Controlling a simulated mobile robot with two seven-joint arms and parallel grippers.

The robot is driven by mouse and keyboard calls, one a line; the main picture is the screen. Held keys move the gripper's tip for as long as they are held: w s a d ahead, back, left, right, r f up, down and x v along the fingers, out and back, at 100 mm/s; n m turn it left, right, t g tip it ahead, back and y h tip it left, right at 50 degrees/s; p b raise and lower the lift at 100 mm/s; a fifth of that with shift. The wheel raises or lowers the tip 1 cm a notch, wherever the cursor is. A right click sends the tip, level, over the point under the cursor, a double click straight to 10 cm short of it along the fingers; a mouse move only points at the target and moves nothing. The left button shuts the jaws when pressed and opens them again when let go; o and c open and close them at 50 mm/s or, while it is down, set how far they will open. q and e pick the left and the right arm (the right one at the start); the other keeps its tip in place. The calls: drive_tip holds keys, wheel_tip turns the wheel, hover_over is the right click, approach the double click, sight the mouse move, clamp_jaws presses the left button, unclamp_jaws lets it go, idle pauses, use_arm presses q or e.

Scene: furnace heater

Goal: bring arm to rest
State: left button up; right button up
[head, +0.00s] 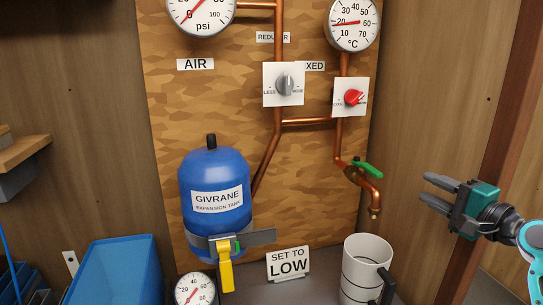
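My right gripper (430,190) is at the right side of the head view, its two dark fingers pointing left and apart with nothing between them. It is in front of the wooden side wall, to the right of the copper spout (374,200) and the green-handled valve (367,170), touching neither. My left gripper is not in view.
A white mug (366,262) stands below the spout. The blue tank (215,190) is held by a bracket with a yellow lever (225,272). A "SET TO LOW" sign (288,264), a blue bin (115,272) and a red knob (354,97) are nearby.

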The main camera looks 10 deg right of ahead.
drive_tip(key=a+f+n+g, duration=0.1)
drive_tip(key=a+f, duration=0.1)
drive_tip(key=f, duration=0.1)
drive_tip(key=s+a+f+n+g, duration=0.1)
drive_tip(key=a+f+n+g, duration=0.1)
drive_tip(key=a+f, duration=0.1)
drive_tip(key=s+a+f+n+g, duration=0.1)
drive_tip(key=a+f, duration=0.1)
drive_tip(key=f, duration=0.2)
drive_tip(key=shift+s+a+f+n+y, duration=0.15)
drive_tip(key=shift+s+a+n+y, duration=0.1)
drive_tip(key=shift+a+n+y, duration=0.05)
drive_tip(key=s+a+f+n+g+h, duration=0.2)
drive_tip(key=s+a+f+n+g, duration=0.55)
drive_tip(key=s+a+f, duration=0.5)
drive_tip(key=s+a+f+n+g+h, duration=0.25)
drive_tip(key=s+n, duration=0.25)
drive_tip(key=s, duration=0.7)
drive_tip(key=w+a+f+t+y, duration=0.2)
drive_tip(key=w+f+t, duration=0.5)
drive_tip(key=f, duration=0.2)
drive_tip(key=shift+w+a+f+n, duration=0.15)
drive_tip(key=shift+a+f+n, duration=0.15)
drive_tip(key=shift+f+n, duration=0.1)
drive_tip(key=shift+d, duration=0.1)
